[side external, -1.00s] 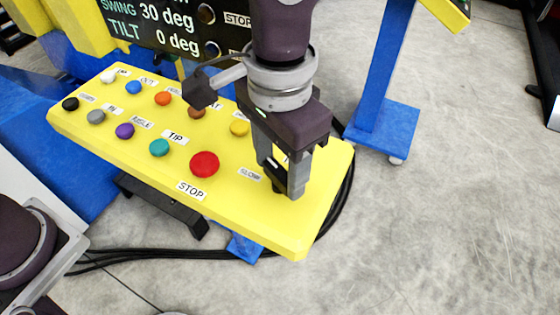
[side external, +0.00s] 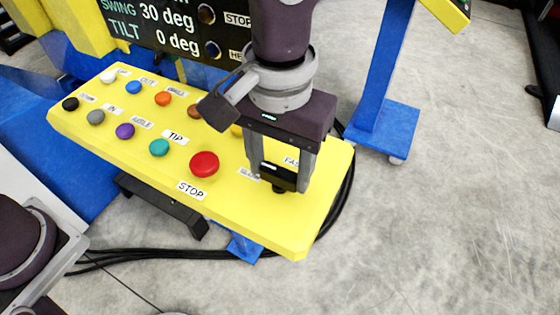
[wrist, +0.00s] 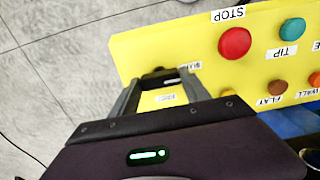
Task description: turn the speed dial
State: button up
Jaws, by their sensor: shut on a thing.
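The speed dial (side external: 283,182) is a black knob near the right end of the yellow control panel (side external: 292,238), between the SLOW and FAST labels. My gripper (side external: 280,180) points down over the panel, with one finger on each side of the dial, and is shut on it. In the wrist view the black dial (wrist: 158,80) shows between the fingertips, with a pale mark on it. The fingers partly hide the dial and the labels beside it.
The red STOP button (side external: 204,164) stands to the left of the dial, beside a teal TIP button (side external: 159,147). Several other coloured buttons fill the panel's left part. A display (side external: 165,25) reading swing 30 deg and tilt 0 deg stands behind. A blue post (side external: 383,80) rises behind right.

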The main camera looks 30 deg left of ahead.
aim_at(279, 170)
jog(key=o, duration=1.4)
notch_tip(279, 170, up, 7)
jog(key=shift+r, duration=0.1)
